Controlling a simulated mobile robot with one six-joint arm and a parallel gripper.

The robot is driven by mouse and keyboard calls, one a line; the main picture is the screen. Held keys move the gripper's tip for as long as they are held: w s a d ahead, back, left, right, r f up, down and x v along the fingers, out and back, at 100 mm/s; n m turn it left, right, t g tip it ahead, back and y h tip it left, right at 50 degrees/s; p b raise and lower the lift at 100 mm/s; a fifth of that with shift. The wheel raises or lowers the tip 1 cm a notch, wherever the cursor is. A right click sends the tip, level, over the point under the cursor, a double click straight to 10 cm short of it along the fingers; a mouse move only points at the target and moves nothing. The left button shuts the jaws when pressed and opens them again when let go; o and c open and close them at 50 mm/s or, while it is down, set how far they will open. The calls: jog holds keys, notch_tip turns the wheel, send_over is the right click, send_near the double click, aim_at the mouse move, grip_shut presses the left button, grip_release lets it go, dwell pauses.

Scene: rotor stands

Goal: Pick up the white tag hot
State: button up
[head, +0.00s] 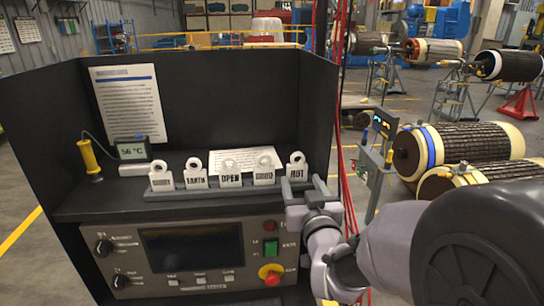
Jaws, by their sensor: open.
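The white tag hot (297,167) stands upright at the right end of a grey rack (206,186). It has a rounded top with a hole and dark lettering. My gripper (302,186) is open at the right end of the rack, just below and in front of the tag. Its fingers appear to lie to the left and right of the tag's lower part. I cannot tell whether they touch it. The tag's lower edge is partly hidden by the gripper.
Several other white tags stand left of it in the rack, the nearest reading "GOOD" (264,170). A dark panel (318,110) rises close on the right. A control box (190,255) sits below. A thermometer display (132,150) and a yellow-handled tool (89,158) stand at left.

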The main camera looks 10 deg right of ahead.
aim_at(298, 169)
jog(key=w, duration=0.5)
jog(key=shift+w+r, duration=0.2)
jog(key=shift+r, duration=0.05)
jog(key=shift+s+r, duration=0.1)
jog(key=c, duration=0.8)
jog(key=shift+o, duration=0.2)
jog(key=shift+r+p, duration=0.35)
jog(key=shift+r, duration=0.1)
notch_tip(298, 169, up, 3)
jog(key=shift+f+p, duration=0.1)
jog(key=shift+p, duration=0.35)
jog(key=s+a+r, duration=0.1)
jog(key=s+a, duration=0.8)
jog(key=s, duration=0.3)
jog(key=shift+s+a, duration=0.4)
jog(key=shift+r, duration=0.1)
